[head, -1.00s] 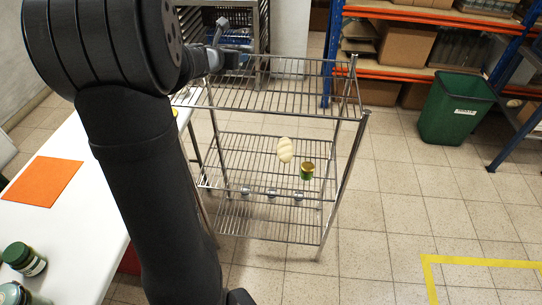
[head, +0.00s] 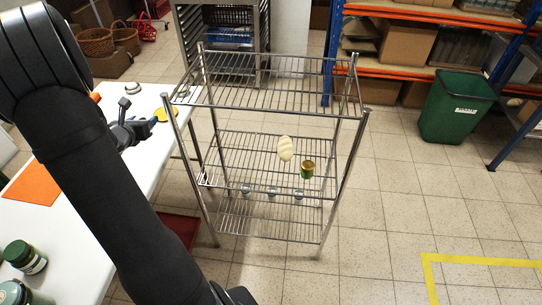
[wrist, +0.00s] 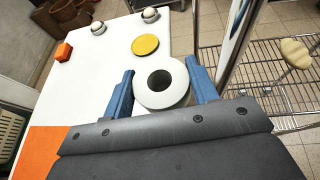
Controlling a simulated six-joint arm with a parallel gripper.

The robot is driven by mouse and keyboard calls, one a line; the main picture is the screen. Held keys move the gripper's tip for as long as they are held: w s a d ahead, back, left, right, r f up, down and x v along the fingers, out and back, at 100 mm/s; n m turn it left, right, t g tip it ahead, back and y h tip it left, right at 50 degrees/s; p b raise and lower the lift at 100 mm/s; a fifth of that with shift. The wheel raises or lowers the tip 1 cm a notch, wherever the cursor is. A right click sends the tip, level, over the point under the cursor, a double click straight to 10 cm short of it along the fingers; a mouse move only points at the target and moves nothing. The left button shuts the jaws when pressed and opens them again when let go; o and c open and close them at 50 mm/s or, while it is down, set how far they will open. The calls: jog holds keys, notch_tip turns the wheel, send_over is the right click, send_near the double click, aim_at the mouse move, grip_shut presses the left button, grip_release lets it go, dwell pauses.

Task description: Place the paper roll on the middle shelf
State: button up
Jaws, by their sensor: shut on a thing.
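The paper roll (wrist: 179,80) is white with a dark central hole. In the wrist view it sits between the two blue fingers of my gripper (wrist: 160,88), which are shut on it. In the head view my gripper (head: 128,131) is over the right part of the white table, left of the wire rack; the roll cannot be made out there. The middle shelf (head: 232,160) of the rack holds a pale, bread-like thing (head: 286,149) and a green jar with a gold top (head: 307,169) toward its right side.
The rack's top shelf (head: 270,95) is empty, above the middle one. Small grey round things (head: 272,194) line the middle shelf's front; their level is unclear. The white table (wrist: 115,65) carries a yellow disc (wrist: 145,45) and an orange block (wrist: 63,53). The middle shelf's left part looks clear.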

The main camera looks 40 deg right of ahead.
jog(key=s+d+f+m+g+h, duration=0.2)
jog(key=s+d+f+m+g, duration=0.1)
jog(key=s+f, duration=0.25)
jog(key=s+d+f+m+g+h, duration=0.25)
jog(key=s+f+m, duration=0.2)
jog(key=f, duration=0.25)
jog(key=s+d+f, duration=0.1)
jog(key=d+f, duration=0.2)
jog(key=d, duration=0.8)
jog(key=s+d+f+g, duration=0.1)
jog(key=d+f, duration=0.3)
jog(key=d, duration=0.7)
jog(key=s+d+f, duration=0.1)
jog(key=d+f, duration=0.2)
jog(key=d, duration=0.8)
send_over(248, 155)
jog(key=shift+n, duration=0.35)
notch_tip(248, 155, down, 7)
jog(key=shift+r, duration=0.15)
jog(key=shift+f, duration=1.95)
